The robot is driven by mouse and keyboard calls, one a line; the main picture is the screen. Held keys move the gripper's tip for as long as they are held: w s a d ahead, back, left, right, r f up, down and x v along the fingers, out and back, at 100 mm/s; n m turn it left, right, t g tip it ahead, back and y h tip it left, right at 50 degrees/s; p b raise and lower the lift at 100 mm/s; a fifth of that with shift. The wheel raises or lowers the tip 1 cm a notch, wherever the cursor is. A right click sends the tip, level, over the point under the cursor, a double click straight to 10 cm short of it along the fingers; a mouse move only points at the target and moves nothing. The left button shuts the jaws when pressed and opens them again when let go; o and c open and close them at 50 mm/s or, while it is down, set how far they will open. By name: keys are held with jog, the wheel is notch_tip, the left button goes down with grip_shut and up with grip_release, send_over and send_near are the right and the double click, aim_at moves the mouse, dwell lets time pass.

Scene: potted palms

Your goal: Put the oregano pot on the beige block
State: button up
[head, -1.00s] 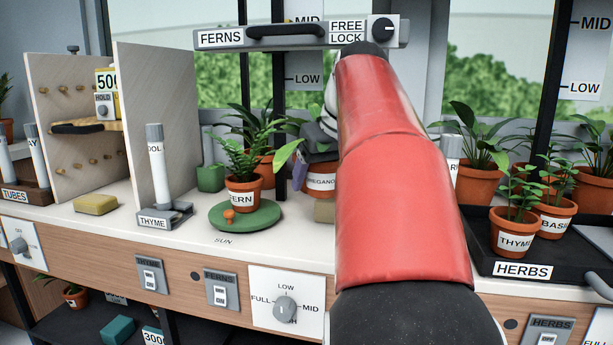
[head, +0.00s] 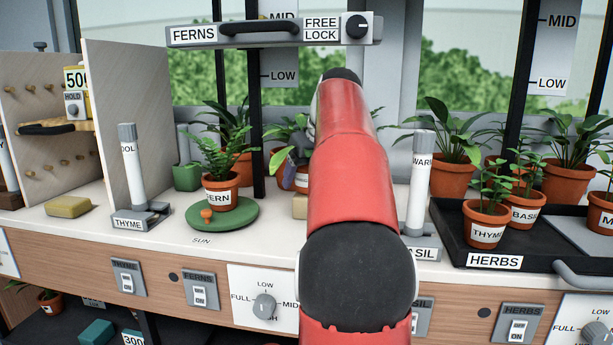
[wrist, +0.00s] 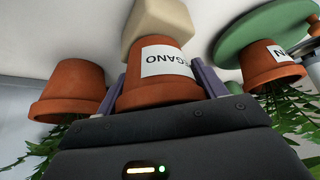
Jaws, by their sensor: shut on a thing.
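The oregano pot (wrist: 165,75) is terracotta with a white label, and my gripper (wrist: 160,85) is shut on it, one finger on each side. In the head view my red arm hides most of the pot (head: 302,178) and my gripper. The beige block (wrist: 157,22) shows just past the pot's base in the wrist view, which looks upside down. In the head view the block (head: 300,206) shows partly, low beside my arm, below the pot. I cannot tell whether pot and block touch.
A fern pot (head: 219,193) stands on a green round saucer (head: 238,217) left of the block. Another terracotta pot (wrist: 68,90) is close on the other side. A black herbs tray (head: 450,235) is right.

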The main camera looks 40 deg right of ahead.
jog(key=shift+f, duration=0.2)
jog(key=o, duration=1)
jog(key=shift+r, duration=0.15)
jog(key=shift+r, duration=0.3)
jog(key=p+v, duration=0.1)
jog(key=v, duration=0.4)
jog(key=shift+r+p, duration=0.1)
jog(key=shift+p, duration=0.3)
jog(key=shift+s+a+f+b, duration=0.1)
jog(key=shift+s+a+b, duration=0.2)
jog(key=shift+s, duration=1.7)
jog(key=shift+s+a+f+b, duration=0.1)
jog(key=shift+s+b, duration=0.25)
jog(key=shift+s, duration=1.6)
jog(key=shift+s+a+f+b, duration=0.1)
jog(key=shift+s+a+b, duration=0.2)
jog(key=shift+s, duration=1.7)
jog(key=shift+s, duration=0.1)
